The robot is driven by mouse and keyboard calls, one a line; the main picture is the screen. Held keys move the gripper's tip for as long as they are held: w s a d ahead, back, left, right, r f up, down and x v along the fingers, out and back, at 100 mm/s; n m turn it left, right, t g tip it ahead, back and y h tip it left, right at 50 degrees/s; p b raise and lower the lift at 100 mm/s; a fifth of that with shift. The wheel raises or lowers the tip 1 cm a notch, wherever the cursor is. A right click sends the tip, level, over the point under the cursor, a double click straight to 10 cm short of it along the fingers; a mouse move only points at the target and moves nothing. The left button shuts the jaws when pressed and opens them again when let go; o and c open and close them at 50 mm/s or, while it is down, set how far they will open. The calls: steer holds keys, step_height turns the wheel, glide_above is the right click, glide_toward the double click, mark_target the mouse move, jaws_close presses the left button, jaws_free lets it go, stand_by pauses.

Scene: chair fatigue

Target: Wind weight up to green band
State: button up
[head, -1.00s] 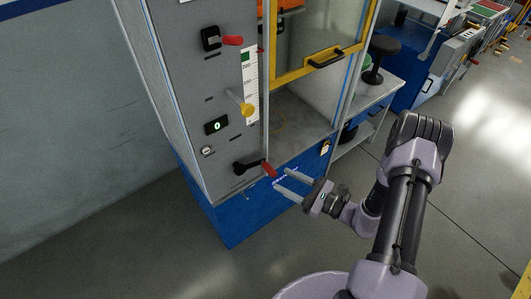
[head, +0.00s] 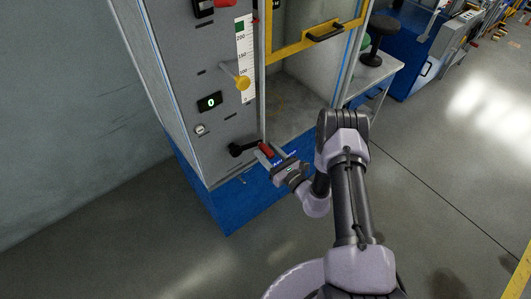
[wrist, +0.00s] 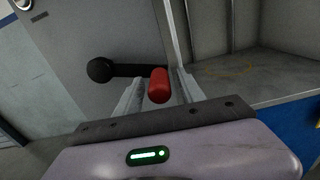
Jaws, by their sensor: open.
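The crank (head: 240,150) is a black arm with a red handle (head: 266,151), low on the grey machine panel. In the wrist view the red handle (wrist: 159,86) shows between my two fingers, with the black arm reaching left to a round hub. My gripper (head: 270,154) is open around the handle; I cannot tell if a finger touches it. A white vertical scale (head: 243,60) has a green band (head: 239,28) near its top. I cannot make out the weight for certain.
A yellow-framed guard door (head: 310,38) with a black handle is to the right. The blue base (head: 228,205) lies under the panel. Open floor lies to the right.

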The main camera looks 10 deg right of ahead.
steer(key=shift+w+a, duration=0.25)
steer(key=shift+w, duration=0.25)
jaws_close()
stand_by(1.1)
